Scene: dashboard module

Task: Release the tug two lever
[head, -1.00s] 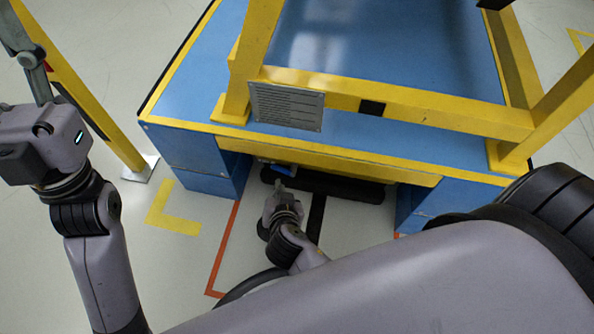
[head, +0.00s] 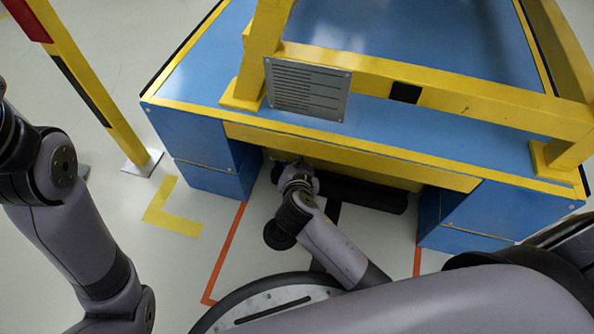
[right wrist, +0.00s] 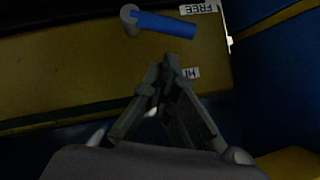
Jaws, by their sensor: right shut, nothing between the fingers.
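The tug lever has a blue handle (right wrist: 165,24) on a pale round pivot (right wrist: 129,18) in the right wrist view. It is fixed to a yellow panel (right wrist: 70,65). The handle points right, its tip between a "FREE" label (right wrist: 198,8) and a partly hidden label starting "HI" (right wrist: 190,72), nearer "FREE". My right gripper (right wrist: 170,62) is shut and empty, its tips apart from the handle in the picture. In the head view my right gripper (head: 292,165) is at the yellow front beam's lower edge; I cannot make out the lever there. My left gripper is out of view.
The blue and yellow cart (head: 400,115) has a yellow frame and a grey text plate (head: 307,90). Blue side blocks (head: 205,165) flank the recess holding a black bar (head: 365,194). A yellow post (head: 95,90) stands left. Floor is open around the floor markings.

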